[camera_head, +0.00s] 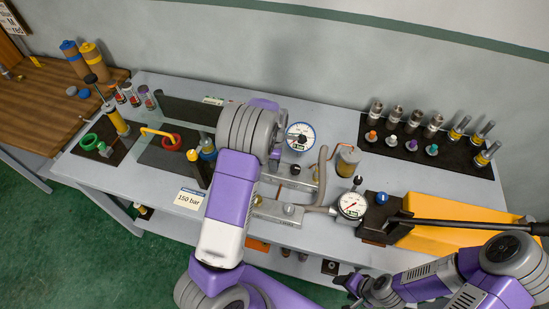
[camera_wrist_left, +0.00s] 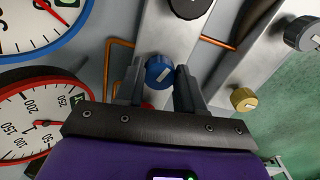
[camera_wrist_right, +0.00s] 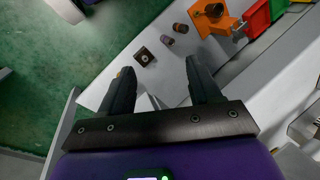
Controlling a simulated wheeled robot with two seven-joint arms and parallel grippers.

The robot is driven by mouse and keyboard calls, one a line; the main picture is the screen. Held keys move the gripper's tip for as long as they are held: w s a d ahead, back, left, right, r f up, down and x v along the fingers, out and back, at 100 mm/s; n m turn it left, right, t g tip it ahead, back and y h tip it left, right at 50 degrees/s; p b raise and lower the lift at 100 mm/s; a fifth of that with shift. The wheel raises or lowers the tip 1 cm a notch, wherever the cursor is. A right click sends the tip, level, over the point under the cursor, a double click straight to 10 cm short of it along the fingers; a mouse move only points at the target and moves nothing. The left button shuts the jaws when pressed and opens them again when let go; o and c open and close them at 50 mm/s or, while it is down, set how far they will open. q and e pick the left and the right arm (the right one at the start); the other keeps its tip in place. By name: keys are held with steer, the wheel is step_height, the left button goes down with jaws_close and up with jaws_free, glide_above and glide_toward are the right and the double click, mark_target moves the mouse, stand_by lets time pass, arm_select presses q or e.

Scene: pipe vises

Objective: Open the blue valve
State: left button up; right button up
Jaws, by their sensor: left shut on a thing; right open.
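The blue valve (camera_wrist_left: 159,71) is a round blue knob with a pale mark on a grey metal block, seen in the left wrist view. My left gripper (camera_wrist_left: 158,80) is shut on it, one dark finger on each side. In the head view my left arm covers this knob and the fingers. My right gripper (camera_wrist_right: 158,68) is open and empty, low in front of the table edge; it also shows at the bottom of the head view (camera_head: 362,286).
A black knob (camera_wrist_left: 190,6), a gold knob (camera_wrist_left: 243,99) and copper pipes surround the valve. A blue-rimmed gauge (camera_head: 300,136) and a red-rimmed gauge (camera_wrist_left: 42,122) are close by. Another blue knob (camera_head: 382,198) sits near the long black lever (camera_head: 455,224).

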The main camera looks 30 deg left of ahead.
arm_select(q)
steer(key=shift+n+p, duration=0.5)
steer(key=shift+n, duration=0.6)
steer(key=o, duration=1)
steer(key=shift+o, duration=0.2)
step_height(320, 180, up, 8)
steer(key=shift+f+p, duration=0.2)
steer(key=shift+p, duration=0.15)
